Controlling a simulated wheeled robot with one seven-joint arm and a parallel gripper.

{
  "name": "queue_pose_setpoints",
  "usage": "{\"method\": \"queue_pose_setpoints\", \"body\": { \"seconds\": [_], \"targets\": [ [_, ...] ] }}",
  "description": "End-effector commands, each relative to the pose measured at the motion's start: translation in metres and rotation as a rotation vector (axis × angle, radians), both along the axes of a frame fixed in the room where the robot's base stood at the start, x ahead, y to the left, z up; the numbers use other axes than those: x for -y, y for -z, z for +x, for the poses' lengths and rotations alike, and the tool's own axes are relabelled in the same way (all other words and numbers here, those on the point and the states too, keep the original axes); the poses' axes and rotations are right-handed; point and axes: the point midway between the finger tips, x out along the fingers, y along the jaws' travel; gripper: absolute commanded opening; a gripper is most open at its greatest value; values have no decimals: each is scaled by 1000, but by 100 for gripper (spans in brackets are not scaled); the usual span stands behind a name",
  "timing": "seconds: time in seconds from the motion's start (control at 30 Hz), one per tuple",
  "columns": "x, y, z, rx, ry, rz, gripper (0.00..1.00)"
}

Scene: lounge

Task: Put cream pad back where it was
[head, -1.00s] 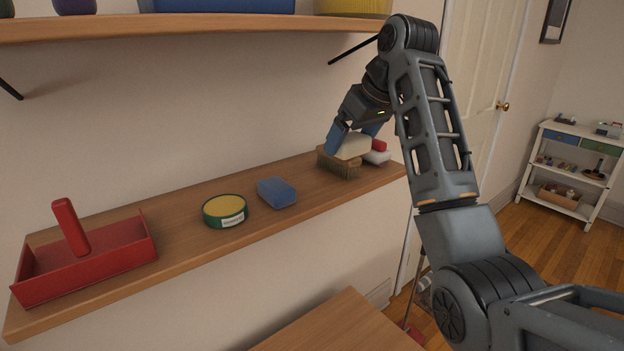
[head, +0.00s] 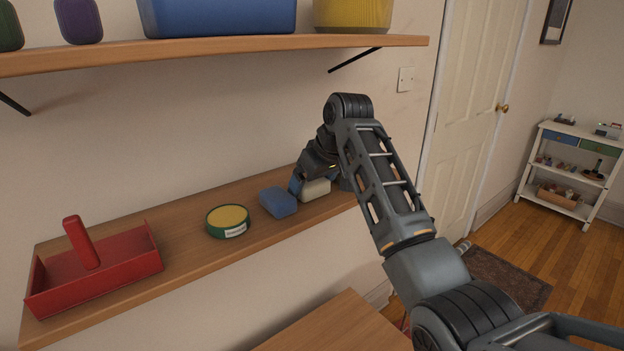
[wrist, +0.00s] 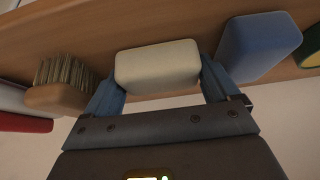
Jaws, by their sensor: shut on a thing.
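The cream pad (head: 315,190) is between the blue fingers of my gripper (head: 317,186) at the wooden shelf, just right of the blue pad (head: 278,202). In the wrist view the cream pad (wrist: 157,66) is gripped at both ends by my gripper (wrist: 158,80). It is low over the shelf board (wrist: 110,32); I cannot tell whether it touches the board. The blue pad (wrist: 258,46) is close by the right finger, and a wooden brush (wrist: 58,98) is beside the left finger. The brush is hidden behind my arm in the head view.
A green tin with a yellow top (head: 228,221) and a red tray with a handle (head: 95,270) stand further left on the shelf. An upper shelf (head: 220,50) with containers hangs above. A red and white item (wrist: 22,112) lies beyond the brush.

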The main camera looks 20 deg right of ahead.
Motion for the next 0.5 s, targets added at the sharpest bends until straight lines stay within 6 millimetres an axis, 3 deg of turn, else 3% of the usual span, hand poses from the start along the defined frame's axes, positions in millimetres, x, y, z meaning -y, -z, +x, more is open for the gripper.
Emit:
{"method": "queue_pose_setpoints", "body": {
  "seconds": [0.27,0.3,0.4,0.5],
  "targets": [
    [0,2,0,0,0,0,60],
    [0,2,0,0,0,0,90],
    [0,2,0,0,0,0,100],
    [0,2,0,0,0,0,100]
  ]
}}
